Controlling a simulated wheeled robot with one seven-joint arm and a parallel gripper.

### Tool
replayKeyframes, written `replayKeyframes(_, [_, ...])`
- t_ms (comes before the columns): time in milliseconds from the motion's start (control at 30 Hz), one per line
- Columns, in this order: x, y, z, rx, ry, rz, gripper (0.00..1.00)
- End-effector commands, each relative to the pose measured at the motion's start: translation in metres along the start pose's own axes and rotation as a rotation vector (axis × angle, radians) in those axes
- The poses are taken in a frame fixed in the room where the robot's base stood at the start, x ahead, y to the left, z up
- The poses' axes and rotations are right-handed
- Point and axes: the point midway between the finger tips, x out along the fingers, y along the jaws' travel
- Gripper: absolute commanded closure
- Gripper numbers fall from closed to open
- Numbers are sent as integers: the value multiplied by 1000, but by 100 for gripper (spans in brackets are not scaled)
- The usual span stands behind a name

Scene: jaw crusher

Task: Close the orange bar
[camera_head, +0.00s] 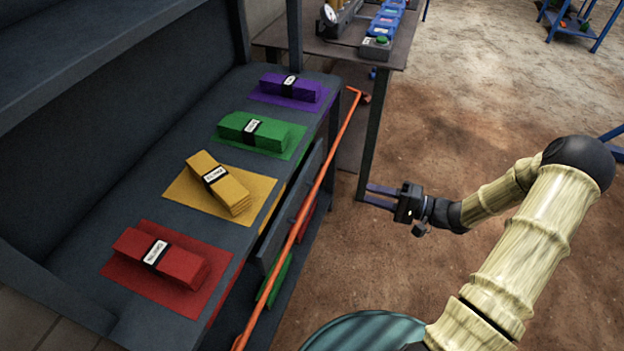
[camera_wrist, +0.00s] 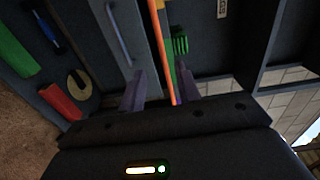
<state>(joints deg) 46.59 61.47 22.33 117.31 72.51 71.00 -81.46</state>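The orange bar (camera_head: 308,203) is a long thin bar that runs along the front of the dark shelf unit, slanting from its far right corner down to the near edge. In the wrist view the orange bar (camera_wrist: 161,45) runs from the top edge down into the gap between my fingers, nearer the right one. My gripper (camera_head: 366,194) is to the right of the bar's upper half, with its fingers pointing left towards the shelf and a visible gap to the bar. In the wrist view my gripper (camera_wrist: 160,88) has its two fingers apart and nothing gripped.
Red (camera_head: 184,264), yellow (camera_head: 228,193), green (camera_head: 254,133) and purple (camera_head: 290,88) bundles lie on matching mats on the shelf unit (camera_head: 110,190). A drawer front is behind the bar. A table (camera_head: 402,50) with devices stands beyond. Open dirt floor (camera_head: 470,110) is to the right.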

Motion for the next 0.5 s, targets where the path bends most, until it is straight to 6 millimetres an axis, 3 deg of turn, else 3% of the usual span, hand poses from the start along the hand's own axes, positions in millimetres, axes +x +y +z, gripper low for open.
replayKeyframes(167, [17,0,1,1,-5,0,67])
replayKeyframes(500, [76,0,2,1,-6,0,67])
